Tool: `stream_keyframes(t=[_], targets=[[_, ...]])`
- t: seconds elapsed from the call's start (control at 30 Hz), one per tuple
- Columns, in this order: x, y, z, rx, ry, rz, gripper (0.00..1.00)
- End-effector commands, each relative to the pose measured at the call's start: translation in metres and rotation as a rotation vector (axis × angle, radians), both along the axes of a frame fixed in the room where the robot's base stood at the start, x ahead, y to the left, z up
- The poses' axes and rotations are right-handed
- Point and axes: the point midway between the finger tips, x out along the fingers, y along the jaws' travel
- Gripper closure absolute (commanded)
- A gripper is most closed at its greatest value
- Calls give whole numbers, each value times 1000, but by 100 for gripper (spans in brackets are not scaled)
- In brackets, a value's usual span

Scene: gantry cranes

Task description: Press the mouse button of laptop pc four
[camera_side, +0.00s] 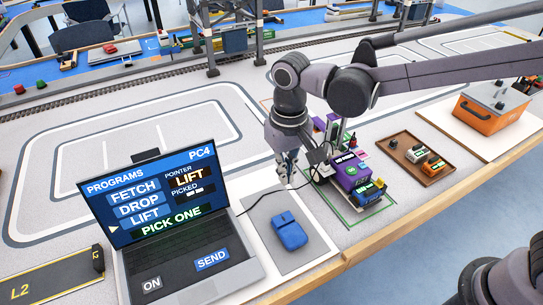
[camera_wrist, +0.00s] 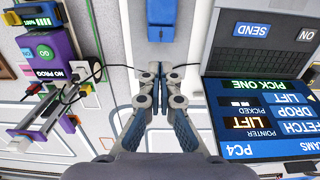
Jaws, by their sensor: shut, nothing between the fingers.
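The laptop (camera_side: 185,240) marked PC4 stands open at the left in the side view, and upside down at the right in the wrist view (camera_wrist: 262,115). Its screen lists FETCH, DROP and LIFT, with an arrow beside LIFT. It reads POINTER LIFT, PICKED with dashes, and PICK ONE. The blue mouse (camera_side: 290,232) lies on a grey pad (camera_side: 262,212) right of the laptop; it shows at the top of the wrist view (camera_wrist: 161,20). My gripper (camera_side: 287,180) is shut and empty, above and beyond the mouse's far end, apart from it. It also shows in the wrist view (camera_wrist: 156,72).
A purple device (camera_side: 352,172) with a screen and cables stands right of the pad. A brown tray (camera_side: 418,158) and an orange box (camera_side: 490,105) lie further right. A black cable (camera_side: 265,200) runs from the laptop past the pad. Gantry legs (camera_side: 210,45) stand behind.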

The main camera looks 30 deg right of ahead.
Motion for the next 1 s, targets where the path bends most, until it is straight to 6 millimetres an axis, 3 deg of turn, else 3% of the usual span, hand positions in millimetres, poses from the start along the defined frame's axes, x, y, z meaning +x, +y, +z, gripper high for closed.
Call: stream_keyframes(t=[0.7, 1.0], targets=[[0, 0, -114, 1, -1, 0, 100], [0, 0, -135, 1, -1, 0, 100]])
